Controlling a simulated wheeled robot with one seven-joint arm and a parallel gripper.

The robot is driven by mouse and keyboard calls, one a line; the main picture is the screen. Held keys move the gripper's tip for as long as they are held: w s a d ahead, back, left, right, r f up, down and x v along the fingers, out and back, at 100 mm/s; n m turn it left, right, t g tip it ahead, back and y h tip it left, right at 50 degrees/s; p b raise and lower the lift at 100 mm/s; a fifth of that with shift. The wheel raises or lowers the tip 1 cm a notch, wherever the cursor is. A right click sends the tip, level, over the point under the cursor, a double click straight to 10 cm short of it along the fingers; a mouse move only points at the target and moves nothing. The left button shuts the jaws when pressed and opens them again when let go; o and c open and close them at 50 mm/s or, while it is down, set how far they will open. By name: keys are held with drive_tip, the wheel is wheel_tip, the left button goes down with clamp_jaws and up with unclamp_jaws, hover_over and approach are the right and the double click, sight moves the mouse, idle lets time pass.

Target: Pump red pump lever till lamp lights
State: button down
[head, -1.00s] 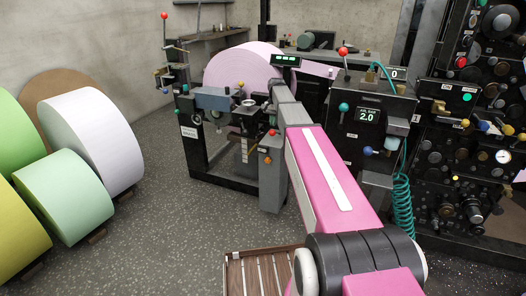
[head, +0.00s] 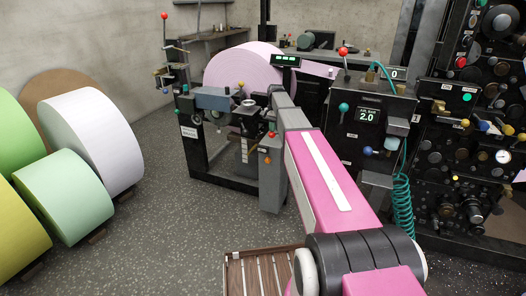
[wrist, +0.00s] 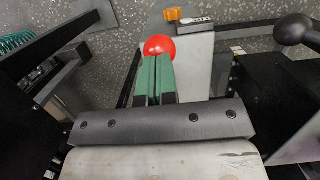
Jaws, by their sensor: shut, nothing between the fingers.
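The red ball knob (wrist: 159,46) of a lever shows in the wrist view just beyond my fingertips. In the head view a small red knob (head: 272,133) sits on the grey post of the machine, beside the far end of my arm. My gripper (wrist: 158,60) has its two green fingers together with nothing between them. Its tips overlap the lower edge of the ball in the picture; I cannot tell if they touch it. The lever's rod is hidden. A small display (head: 285,59) with several green lights glows above; I cannot tell which lamp the task means.
An orange knob (wrist: 172,14) lies beyond the red ball. A black ball-ended handle (wrist: 294,29) is at the right. A pink roll (head: 240,66) sits in the machine. Large coloured rolls (head: 95,140) stand left. A wooden pallet (head: 234,275) lies near; the floor (head: 160,220) between is clear.

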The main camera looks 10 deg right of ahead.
drive_tip(key=shift+s+a+f, duration=0.1)
drive_tip(key=shift+s+f, duration=0.1)
drive_tip(key=shift+f, duration=0.9)
drive_tip(key=shift+s+a+f, duration=0.1)
drive_tip(key=shift+s+f, duration=0.05)
drive_tip(key=shift+f, duration=0.95)
drive_tip(key=shift+s+a+f, duration=0.1)
drive_tip(key=shift+s+f, duration=0.1)
drive_tip(key=shift+f, duration=0.9)
drive_tip(key=shift+r, duration=0.1)
drive_tip(key=shift+w+d+r, duration=0.1)
drive_tip(key=shift+w+r, duration=0.1)
drive_tip(key=shift+r, duration=1.1)
drive_tip(key=shift+w+d+r, duration=0.1)
drive_tip(key=shift+w+r, duration=0.1)
drive_tip(key=shift+r, duration=1.05)
drive_tip(key=shift+w+d+r, duration=0.1)
drive_tip(key=shift+w+r, duration=0.1)
drive_tip(key=shift+r, duration=1.1)
wheel_tip(320, 180, up, 7)
drive_tip(key=shift+w+d, duration=0.3)
drive_tip(key=shift+w, duration=0.15)
